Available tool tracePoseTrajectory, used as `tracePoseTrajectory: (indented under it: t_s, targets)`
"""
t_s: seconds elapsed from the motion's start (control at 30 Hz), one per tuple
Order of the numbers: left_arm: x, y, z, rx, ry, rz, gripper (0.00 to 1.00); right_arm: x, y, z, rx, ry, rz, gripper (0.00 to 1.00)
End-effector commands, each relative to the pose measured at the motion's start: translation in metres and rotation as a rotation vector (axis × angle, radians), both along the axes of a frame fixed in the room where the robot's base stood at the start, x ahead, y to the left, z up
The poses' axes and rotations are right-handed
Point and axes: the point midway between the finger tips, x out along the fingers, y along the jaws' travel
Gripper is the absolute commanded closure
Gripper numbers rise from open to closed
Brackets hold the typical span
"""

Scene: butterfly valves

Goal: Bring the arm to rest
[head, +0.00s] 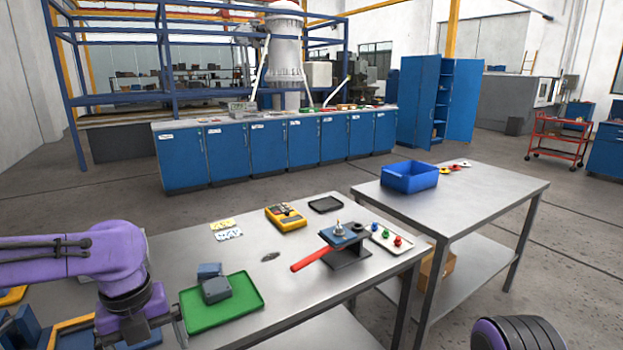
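My purple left arm (75,255) comes in from the left and bends down over the near left part of the grey table (290,260). Its wrist hangs at the bottom edge, beside the green tray (245,305). The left gripper's fingertips are cut off or hidden there, so I cannot tell whether they are open or shut. A dark, purple-edged part of my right arm (515,333) shows at the bottom right. My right gripper is out of view.
Grey-blue blocks (215,287) sit on the green tray. A yellow meter (286,217), a black tray (325,204) and a tray with coloured knobs (390,239) lie farther back. A blue bin (409,177) stands on the second table. The table's middle is mostly clear.

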Motion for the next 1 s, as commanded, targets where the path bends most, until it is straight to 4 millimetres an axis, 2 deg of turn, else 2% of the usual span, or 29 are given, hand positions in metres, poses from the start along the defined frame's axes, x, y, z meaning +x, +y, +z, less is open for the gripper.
tracePoseTrajectory:
  t_s: [0.33,0.57,0.67,0.77,0.87,0.9,1.0]
  targets:
    - [-0.001,-0.031,-0.064,-0.111,0.049,0.326,0.0,0.001,0.0,0.0,0.0,-0.001,0.0,0.41]
    - [-0.01,-0.058,-0.134,-0.2,0.11,0.743,0.0,0.0,0.0,0.0,0.0,0.0,0.0,0.41]
    - [-0.019,-0.068,-0.174,-0.232,0.143,1.001,0.0,0.0,0.0,0.0,0.0,0.0,0.0,0.41]
    - [-0.037,-0.075,-0.224,-0.25,0.172,1.344,0.0,0.0,0.0,0.0,-0.001,-0.001,0.0,0.41]
    - [-0.068,-0.07,-0.281,-0.248,0.166,1.787,0.0,0.0,0.0,0.0,-0.001,-0.001,0.0,0.41]
    - [-0.084,-0.064,-0.302,-0.243,0.143,1.975,0.0,0.0,0.0,0.0,-0.001,-0.001,0.0,0.41]
    - [-0.128,-0.039,-0.343,-0.241,0.03,2.412,0.0,0.0,0.0,0.0,-0.001,-0.001,0.0,0.41]
